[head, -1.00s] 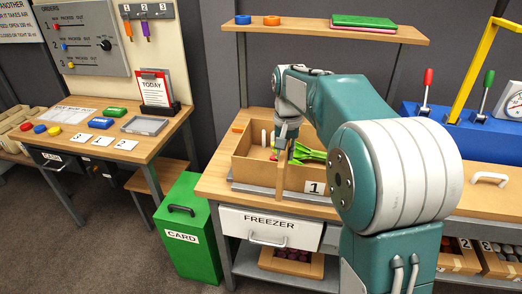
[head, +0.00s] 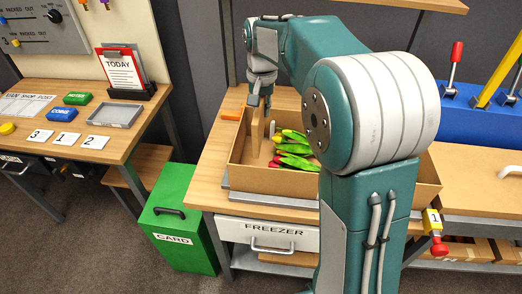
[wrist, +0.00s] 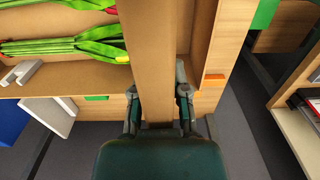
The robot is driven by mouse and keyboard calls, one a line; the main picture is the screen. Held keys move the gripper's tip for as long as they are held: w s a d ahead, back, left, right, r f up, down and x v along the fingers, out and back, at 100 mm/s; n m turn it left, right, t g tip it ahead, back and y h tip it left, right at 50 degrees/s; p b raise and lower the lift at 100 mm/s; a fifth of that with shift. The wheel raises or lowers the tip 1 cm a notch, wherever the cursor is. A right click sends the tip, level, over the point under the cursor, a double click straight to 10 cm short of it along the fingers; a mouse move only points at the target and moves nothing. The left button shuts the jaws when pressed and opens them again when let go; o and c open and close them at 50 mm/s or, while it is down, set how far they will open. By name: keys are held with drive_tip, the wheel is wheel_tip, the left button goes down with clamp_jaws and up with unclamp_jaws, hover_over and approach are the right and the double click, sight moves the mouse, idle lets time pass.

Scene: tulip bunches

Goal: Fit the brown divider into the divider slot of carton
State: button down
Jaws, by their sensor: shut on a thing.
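The open cardboard carton (head: 272,181) stands on the wooden bench, with red and yellow tulips on green stems (head: 292,150) inside it. My gripper (head: 261,90) is shut on the top of the brown divider (head: 256,128), which hangs upright over the left part of the carton. In the wrist view the divider (wrist: 152,50) runs between the fingers of my gripper (wrist: 158,103). The tulips (wrist: 70,45) lie left of it and a carton wall (wrist: 215,45) is close on its right. The divider's lower edge is hard to make out.
My arm covers the carton's right part. A grey metal edge (head: 270,200) runs before the carton, above the freezer drawer (head: 268,235). A green card bin (head: 180,220) stands at lower left. A blue unit with levers (head: 465,115) stands at right.

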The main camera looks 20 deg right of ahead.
wheel_tip(320, 180, down, 15)
drive_tip(key=shift+r, duration=0.2)
drive_tip(key=shift+d, duration=0.1)
drive_tip(key=c, duration=0.6)
unclamp_jaws()
